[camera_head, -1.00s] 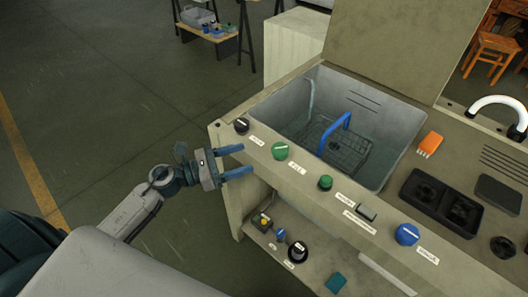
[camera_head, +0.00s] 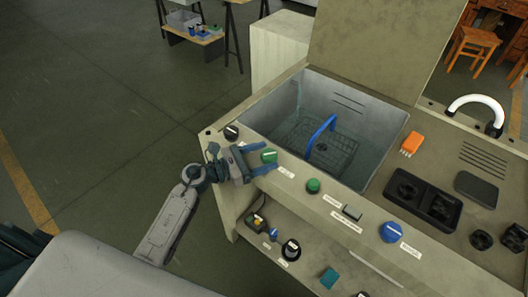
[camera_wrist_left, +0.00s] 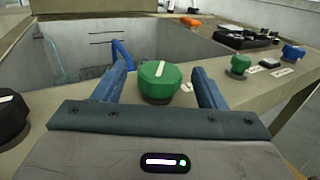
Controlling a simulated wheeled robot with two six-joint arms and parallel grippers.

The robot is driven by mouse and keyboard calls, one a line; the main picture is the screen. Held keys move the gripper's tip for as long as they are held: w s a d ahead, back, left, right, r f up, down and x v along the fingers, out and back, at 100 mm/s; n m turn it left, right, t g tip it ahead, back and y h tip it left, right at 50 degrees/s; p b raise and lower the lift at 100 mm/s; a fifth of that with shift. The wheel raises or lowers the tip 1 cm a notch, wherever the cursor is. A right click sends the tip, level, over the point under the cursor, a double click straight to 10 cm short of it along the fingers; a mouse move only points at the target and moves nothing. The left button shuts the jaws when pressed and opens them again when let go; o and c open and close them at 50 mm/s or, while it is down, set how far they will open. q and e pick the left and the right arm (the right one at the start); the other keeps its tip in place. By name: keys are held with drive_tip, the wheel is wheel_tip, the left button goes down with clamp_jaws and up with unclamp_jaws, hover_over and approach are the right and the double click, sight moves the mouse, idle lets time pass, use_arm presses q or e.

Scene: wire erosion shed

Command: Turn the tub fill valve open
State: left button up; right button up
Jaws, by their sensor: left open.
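The tub fill valve is a green knob (camera_head: 269,156) with a white mark, on the front panel beside a white label. The wrist view shows the same knob (camera_wrist_left: 158,84) with its mark pointing roughly away from me. My left gripper (camera_head: 271,155) is open at the knob, with one blue finger on each side of it. In the wrist view the gripper (camera_wrist_left: 160,76) shows a gap between the knob and each finger. The tub (camera_head: 353,115) lies behind the panel with a blue-handled wire basket (camera_head: 322,136) inside. My right gripper is not in view.
A black knob (camera_head: 231,132) sits left of the valve. A smaller green knob (camera_head: 313,186), a grey switch (camera_head: 352,212) and a blue knob (camera_head: 391,232) sit to its right. A shelf below holds more knobs. An orange object (camera_head: 411,143) lies on the worktop.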

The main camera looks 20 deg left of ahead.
use_arm(q)
drive_tip(key=shift+w+d, duration=0.25)
drive_tip(key=c, duration=1)
